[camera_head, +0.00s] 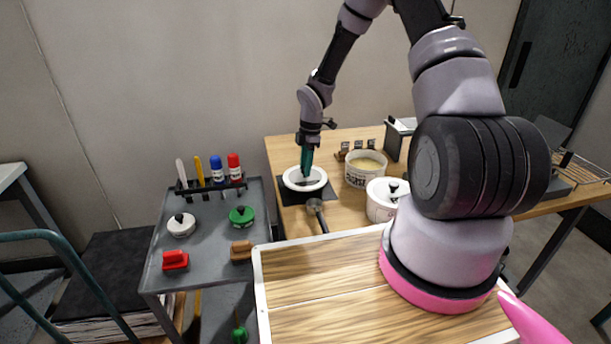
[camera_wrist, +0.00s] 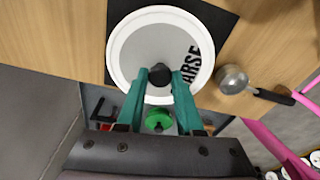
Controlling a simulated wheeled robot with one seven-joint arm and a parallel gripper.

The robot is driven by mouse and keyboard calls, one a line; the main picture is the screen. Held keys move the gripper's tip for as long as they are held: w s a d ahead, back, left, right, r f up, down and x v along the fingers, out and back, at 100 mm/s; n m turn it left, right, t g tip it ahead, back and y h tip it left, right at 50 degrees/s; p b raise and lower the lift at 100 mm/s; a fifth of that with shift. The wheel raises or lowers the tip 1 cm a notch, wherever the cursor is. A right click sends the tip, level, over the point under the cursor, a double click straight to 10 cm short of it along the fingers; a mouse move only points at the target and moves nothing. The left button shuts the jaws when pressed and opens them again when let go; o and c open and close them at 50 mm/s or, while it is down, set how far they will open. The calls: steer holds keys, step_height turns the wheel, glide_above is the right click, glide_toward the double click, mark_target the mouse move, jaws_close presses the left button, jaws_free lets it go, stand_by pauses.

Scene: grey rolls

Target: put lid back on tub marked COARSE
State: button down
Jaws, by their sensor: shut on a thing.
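My gripper (camera_head: 307,170) is shut on the black knob of a white-rimmed round lid (camera_head: 293,181). In the wrist view, my fingertips (camera_wrist: 161,76) close on the knob, and the lid (camera_wrist: 127,55) shows a grey middle with the letters "ARSE"; the rest of the word is hidden. The lid is at a black mat (camera_head: 291,194); whether it touches the mat I cannot tell. An open white tub (camera_head: 362,180) with pale yellow contents stands to the right on the wooden table. Its dark lettering is too small to read surely.
A metal scoop (camera_head: 316,206) lies just right of the lid, and in the wrist view (camera_wrist: 233,79). A lidded white tub (camera_head: 379,204) stands in front of the open tub. Small label holders (camera_head: 358,146) stand behind it. A grey cart (camera_head: 207,247) adjoins at left.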

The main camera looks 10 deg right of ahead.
mark_target(312, 174)
step_height(312, 174, up, 5)
steer(key=shift+r, duration=0.1)
steer(key=d+r+m+t, duration=0.1)
steer(key=d+r+m, duration=0.2)
steer(key=d+m, duration=0.55)
steer(key=d+r+m, duration=0.3)
steer(key=d, duration=1)
steer(key=shift+n, duration=0.25)
steer(key=shift+s+f, duration=0.1)
steer(key=shift+f, duration=2.8)
steer(key=shift+f, duration=0.15)
jaws_free()
